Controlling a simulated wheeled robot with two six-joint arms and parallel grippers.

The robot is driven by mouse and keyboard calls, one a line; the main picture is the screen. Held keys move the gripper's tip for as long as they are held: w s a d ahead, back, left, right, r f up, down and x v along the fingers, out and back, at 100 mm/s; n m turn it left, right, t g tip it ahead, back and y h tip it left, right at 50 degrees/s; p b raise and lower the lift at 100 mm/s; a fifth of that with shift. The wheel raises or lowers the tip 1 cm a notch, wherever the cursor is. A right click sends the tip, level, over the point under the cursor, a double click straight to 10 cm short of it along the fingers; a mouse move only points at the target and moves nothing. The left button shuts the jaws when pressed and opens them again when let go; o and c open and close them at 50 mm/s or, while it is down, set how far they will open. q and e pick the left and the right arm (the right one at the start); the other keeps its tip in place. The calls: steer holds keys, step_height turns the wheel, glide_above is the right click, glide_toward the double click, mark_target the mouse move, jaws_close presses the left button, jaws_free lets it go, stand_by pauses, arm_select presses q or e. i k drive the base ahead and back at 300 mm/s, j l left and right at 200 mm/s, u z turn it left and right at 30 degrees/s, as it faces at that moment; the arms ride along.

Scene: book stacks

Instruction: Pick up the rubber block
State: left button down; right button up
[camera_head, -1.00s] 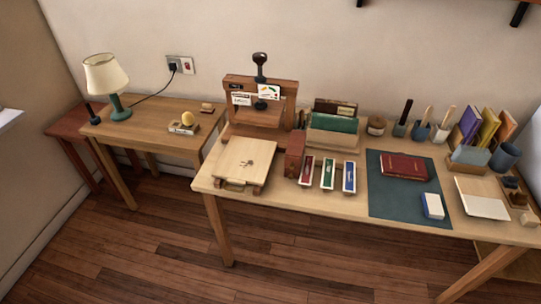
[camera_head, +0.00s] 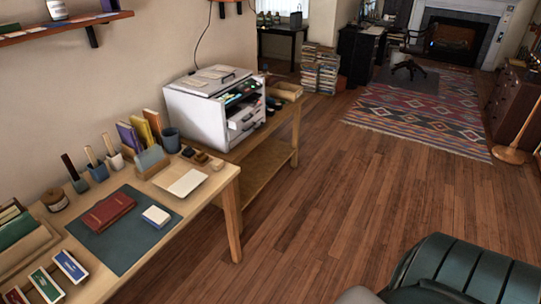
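A small white block with a blue side (camera_head: 156,216) lies on the dark green mat (camera_head: 125,252) at the near end of the desk. It looks like an eraser, but I cannot tell for sure that it is the rubber block. A dark red book (camera_head: 109,211) lies on the same mat, left of it. Several small dark and pale blocks (camera_head: 201,157) sit by the desk's back edge, too small to make out. Neither of my grippers is in view.
A pale flat board (camera_head: 188,183) lies right of the mat. Upright books (camera_head: 140,134) and a blue-grey cup (camera_head: 171,140) stand behind. A dark green padded seat (camera_head: 463,272) is at lower right. The wooden floor between is clear.

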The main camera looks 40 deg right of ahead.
mark_target(219, 163)
steer(key=z, duration=0.9)
